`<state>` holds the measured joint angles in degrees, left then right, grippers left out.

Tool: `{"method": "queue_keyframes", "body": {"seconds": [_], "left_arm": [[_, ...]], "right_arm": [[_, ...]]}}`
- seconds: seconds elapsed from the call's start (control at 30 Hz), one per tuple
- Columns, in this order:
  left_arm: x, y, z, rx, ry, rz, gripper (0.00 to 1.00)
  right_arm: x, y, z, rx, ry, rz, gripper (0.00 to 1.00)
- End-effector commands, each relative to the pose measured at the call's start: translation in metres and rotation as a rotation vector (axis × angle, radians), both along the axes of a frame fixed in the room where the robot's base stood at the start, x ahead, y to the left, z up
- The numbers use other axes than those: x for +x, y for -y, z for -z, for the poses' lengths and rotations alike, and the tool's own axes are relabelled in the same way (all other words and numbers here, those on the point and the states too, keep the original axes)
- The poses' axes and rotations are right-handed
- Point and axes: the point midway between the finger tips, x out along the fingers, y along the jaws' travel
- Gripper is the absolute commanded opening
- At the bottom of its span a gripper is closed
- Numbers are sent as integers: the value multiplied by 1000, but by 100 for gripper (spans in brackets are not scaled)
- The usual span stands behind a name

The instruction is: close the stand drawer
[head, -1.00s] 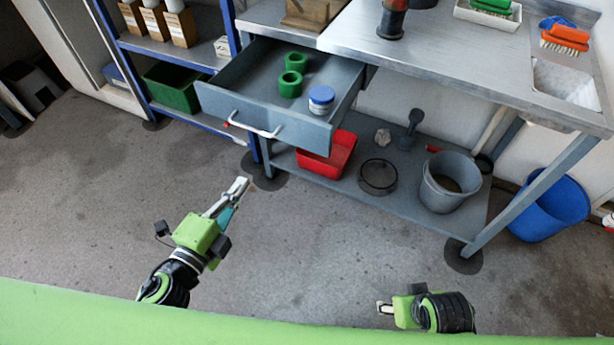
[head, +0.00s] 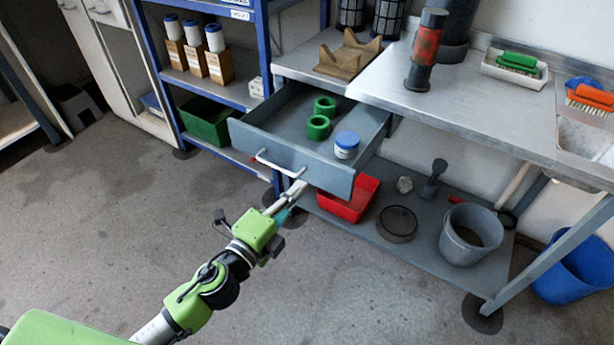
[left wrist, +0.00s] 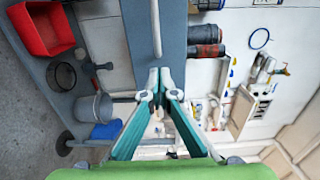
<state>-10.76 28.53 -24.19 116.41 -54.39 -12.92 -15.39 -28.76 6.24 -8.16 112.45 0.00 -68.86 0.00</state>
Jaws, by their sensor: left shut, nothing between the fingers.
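The grey stand drawer (head: 310,160) is pulled out under the steel bench. It holds two green rings (head: 319,120) and a white jar with a blue lid (head: 346,145). Its pale bar handle (head: 281,164) is on the front panel. My left gripper (head: 299,188) is shut and empty, its tips close to the lower edge of the front panel, right of the handle. In the left wrist view the shut tips (left wrist: 158,76) point at the blue-grey drawer front (left wrist: 172,38), with the handle (left wrist: 155,28) beyond them. I cannot tell whether they touch it. My right gripper is out of view.
A blue shelf rack (head: 268,85) stands left of the drawer. On the lower shelf are a red bin (head: 350,204) and a grey bucket (head: 470,232). A blue bucket (head: 577,272) stands at right. The floor in front (head: 370,300) is clear.

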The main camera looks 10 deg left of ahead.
Motion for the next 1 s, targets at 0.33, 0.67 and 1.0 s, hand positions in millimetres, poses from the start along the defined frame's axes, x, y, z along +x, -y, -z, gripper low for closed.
{"method": "queue_keyframes", "body": {"seconds": [0.33,0.67,1.0], "left_arm": [[36,13,0,0,1,0,0],[39,14,0,-1,0,0,0],[51,19,-1,-1,1,0,0]], "right_arm": [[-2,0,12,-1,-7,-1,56],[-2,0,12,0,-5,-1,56],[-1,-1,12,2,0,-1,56]]}}
